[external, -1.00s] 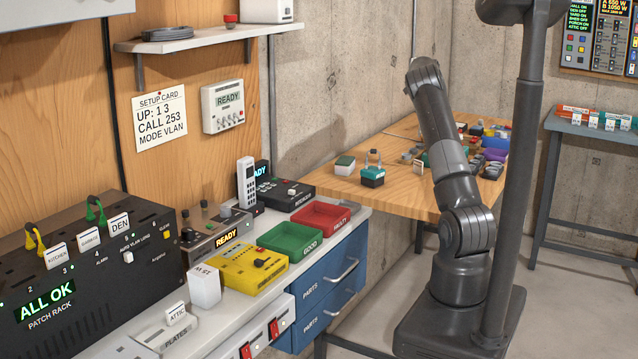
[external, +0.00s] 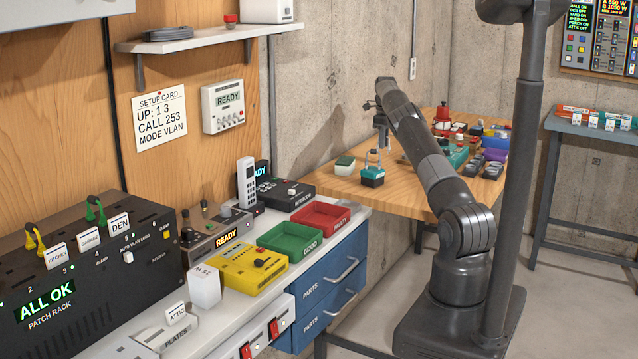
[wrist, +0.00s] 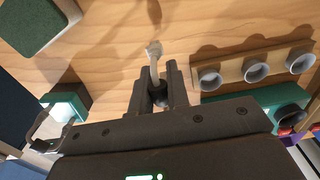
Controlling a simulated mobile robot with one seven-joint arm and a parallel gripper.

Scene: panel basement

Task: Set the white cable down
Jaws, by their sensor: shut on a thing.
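The white cable (wrist: 155,68) shows in the wrist view as a short pale length with a small blunt end. It rises from between the two dark fingers of my gripper (wrist: 162,88), which are shut on it. Wood-coloured tabletop (wrist: 115,50) lies behind it; I cannot tell whether the cable touches it. In the external view my gripper (external: 380,128) points down over the left part of the wooden table (external: 335,184), and the cable cannot be made out there.
A teal block with a loop handle (external: 372,178) and a green-topped block (external: 344,165) stand near the gripper. In the wrist view a wooden strip with several grey rings (wrist: 252,68) lies to the right, beside a teal piece (wrist: 285,96).

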